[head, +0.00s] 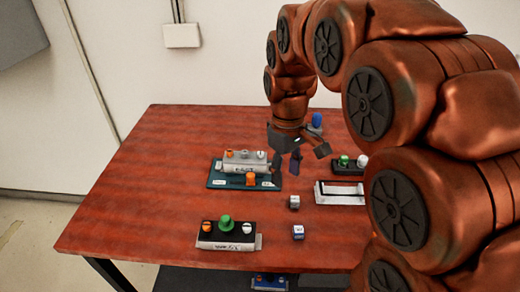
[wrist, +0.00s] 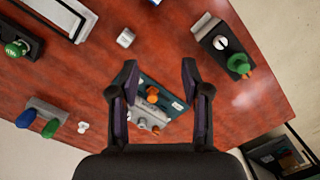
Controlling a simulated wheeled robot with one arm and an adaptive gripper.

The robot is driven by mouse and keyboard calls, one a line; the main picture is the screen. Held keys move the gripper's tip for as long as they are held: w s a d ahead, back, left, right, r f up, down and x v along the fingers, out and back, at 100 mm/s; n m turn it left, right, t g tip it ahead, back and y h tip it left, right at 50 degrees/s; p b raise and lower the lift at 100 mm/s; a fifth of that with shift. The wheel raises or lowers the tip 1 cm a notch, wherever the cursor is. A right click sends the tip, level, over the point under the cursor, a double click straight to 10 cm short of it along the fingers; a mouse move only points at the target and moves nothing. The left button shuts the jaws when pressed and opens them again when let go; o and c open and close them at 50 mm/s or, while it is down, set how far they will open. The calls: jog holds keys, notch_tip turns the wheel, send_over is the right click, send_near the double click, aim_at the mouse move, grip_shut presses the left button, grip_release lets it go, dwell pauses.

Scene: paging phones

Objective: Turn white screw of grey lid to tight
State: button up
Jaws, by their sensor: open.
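The grey lid (head: 245,167) lies on a teal base (head: 215,181) at the table's middle left. A row of small screws tops it: an orange one at the left, a grey one between, and the white screw (head: 261,154) at the right end. An orange knob (head: 250,178) stands on the base in front. My gripper (head: 286,163) is open and empty, above and to the right of the lid. In the wrist view the grey lid (wrist: 146,119) shows between my open fingers (wrist: 160,70), partly hidden by them. I cannot tell the white screw's tightness.
A black box (head: 228,238) with orange, green and white knobs sits front left. Two small cubes (head: 294,202) (head: 298,232), a white-framed tray (head: 341,187) and a black box with a green knob (head: 343,160) lie right of the lid. The table's left is clear.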

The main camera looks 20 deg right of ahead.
aim_at(260, 152)
jog(key=w+f+n, duration=0.1)
jog(key=w+n, duration=0.1)
jog(key=w, duration=0.4)
jog(key=w+n, duration=0.2)
jog(key=w, duration=0.5)
jog(key=w+f+n+t, duration=0.1)
jog(key=w, duration=0.6)
jog(key=shift+w+a+f+n, duration=0.2)
jog(key=shift+f+n, duration=0.1)
jog(key=shift+n, duration=0.1)
jog(key=shift+f+p, duration=1.05)
jog(key=shift+f, duration=2.9)
grip_shut()
